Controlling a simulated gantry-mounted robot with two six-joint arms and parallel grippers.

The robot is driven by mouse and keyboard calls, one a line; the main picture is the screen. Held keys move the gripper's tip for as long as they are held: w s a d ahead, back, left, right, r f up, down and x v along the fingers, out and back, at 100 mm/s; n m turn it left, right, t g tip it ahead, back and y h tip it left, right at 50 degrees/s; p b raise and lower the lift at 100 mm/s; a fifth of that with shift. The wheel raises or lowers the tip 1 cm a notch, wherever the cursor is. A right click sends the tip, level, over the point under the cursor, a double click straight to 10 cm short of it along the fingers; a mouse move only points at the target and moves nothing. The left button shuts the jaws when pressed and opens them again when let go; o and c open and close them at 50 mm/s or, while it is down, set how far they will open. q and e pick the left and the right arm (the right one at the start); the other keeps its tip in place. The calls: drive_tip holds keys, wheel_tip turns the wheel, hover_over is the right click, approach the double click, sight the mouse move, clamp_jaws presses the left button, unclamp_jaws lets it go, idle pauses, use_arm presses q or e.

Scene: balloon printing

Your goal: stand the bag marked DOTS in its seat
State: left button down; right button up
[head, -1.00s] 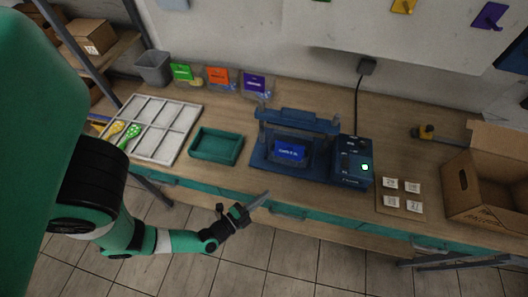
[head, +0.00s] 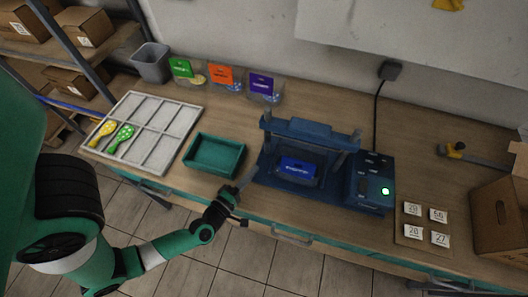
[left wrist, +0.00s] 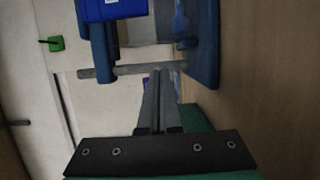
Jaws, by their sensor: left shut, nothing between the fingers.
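Three small clear bags or pouches stand at the back of the table in the head view, with a green label (head: 181,67), an orange label (head: 220,75) and a purple label (head: 262,84). Their lettering is too small to read, so I cannot tell which says DOTS. A blue-labelled piece (head: 297,167) sits within the blue press (head: 310,130); its lettering is unclear too. My left gripper (head: 246,177) is shut and empty at the table's front edge, between the teal tray and the press. Its closed fingers (left wrist: 159,75) point toward the press (left wrist: 203,50) in the left wrist view.
A teal tray (head: 240,160) lies left of the press. A white divided tray (head: 170,110) holds yellow and green balloons. A grey bin (head: 151,63) stands behind it. Number cards (head: 413,231) and a cardboard box (head: 500,220) are at right. Bare table lies behind the teal tray.

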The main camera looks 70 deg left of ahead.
use_arm(q)
drive_tip(key=b+x, duration=0.1)
drive_tip(key=x, duration=0.9)
drive_tip(key=shift+w+a+r, duration=0.1)
